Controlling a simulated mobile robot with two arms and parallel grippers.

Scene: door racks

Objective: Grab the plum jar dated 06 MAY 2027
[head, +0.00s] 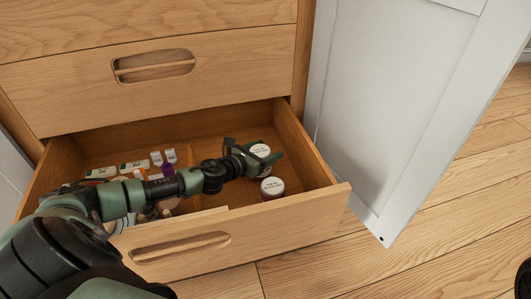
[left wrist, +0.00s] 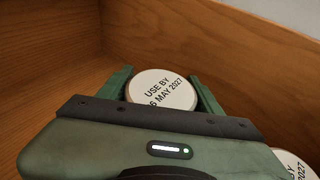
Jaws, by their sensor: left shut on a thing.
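A round jar with a white lid (left wrist: 161,88) stands between my left gripper's fingers (left wrist: 163,95) in the left wrist view. Its lid reads "USE BY" and "6 MAY 2027"; the first digit of the day is cut off. In the head view this jar (head: 260,149) is at the back right of the open drawer, with my left gripper (head: 262,157) shut on it. Its contents are hidden. A second white-lidded jar (head: 272,187) with dark reddish sides stands nearer the drawer front. Its lid edge (left wrist: 292,165) shows "2027" at the wrist view's lower right. My right gripper is not in view.
The open drawer's right wall (head: 303,150) is close beside the jars. Small boxes and bottles (head: 135,167) fill the left part, beneath and behind my arm. A white door (head: 395,90) stands open to the right. A closed drawer (head: 150,85) is above.

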